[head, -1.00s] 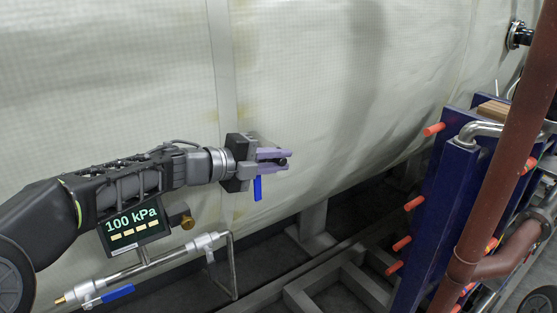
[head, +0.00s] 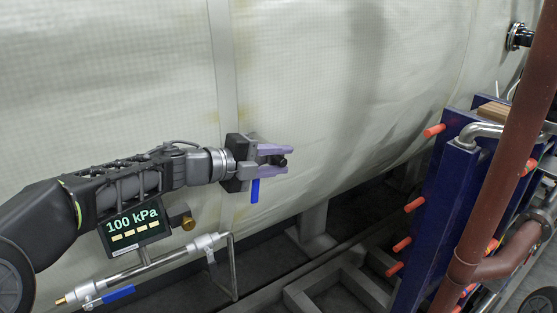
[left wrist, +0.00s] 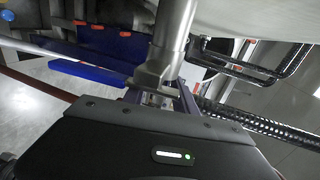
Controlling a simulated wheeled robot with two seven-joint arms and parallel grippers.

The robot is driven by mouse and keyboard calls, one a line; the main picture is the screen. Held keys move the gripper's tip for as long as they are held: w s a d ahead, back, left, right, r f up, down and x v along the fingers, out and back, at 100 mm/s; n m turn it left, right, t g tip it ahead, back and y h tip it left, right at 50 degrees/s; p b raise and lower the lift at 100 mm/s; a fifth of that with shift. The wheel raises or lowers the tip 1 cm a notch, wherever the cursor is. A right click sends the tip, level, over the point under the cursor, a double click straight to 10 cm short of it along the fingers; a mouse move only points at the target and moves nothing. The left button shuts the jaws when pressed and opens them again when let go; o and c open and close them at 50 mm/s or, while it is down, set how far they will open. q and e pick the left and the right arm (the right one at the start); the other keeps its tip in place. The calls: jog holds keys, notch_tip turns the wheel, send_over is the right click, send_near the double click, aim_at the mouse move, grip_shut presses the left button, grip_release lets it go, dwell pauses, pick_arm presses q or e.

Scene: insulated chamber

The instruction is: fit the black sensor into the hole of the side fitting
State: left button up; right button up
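My left gripper (head: 280,159), with purple fingers, is in front of the pale tank wall in the head view. It is shut on the black sensor (head: 281,160), whose dark round end shows between the fingertips. A blue lever (head: 255,190) hangs just below the fingers. In the left wrist view a steel cylinder (left wrist: 172,38) runs up from between the fingers, and a blue lever (left wrist: 88,71) shows to its left. A dark round fitting (head: 519,36) sits on the tank at upper right; I cannot tell if it is the side fitting. My right gripper is not in view.
A display (head: 134,227) reading 100 kPa and a steel pipe (head: 150,274) with a blue valve handle (head: 118,294) are below my left arm. At right stand a dark blue frame (head: 437,210) with orange pegs and a brown pipe (head: 510,150). Space between gripper and frame is clear.

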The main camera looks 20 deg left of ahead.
pick_arm(q)
jog(key=shift+f, duration=0.3)
jog(key=shift+s+a, duration=0.3)
jog(key=b+v, duration=0.1)
jog(key=v, duration=0.6)
jog(key=shift+r, duration=0.3)
jog(key=shift+s, duration=0.1)
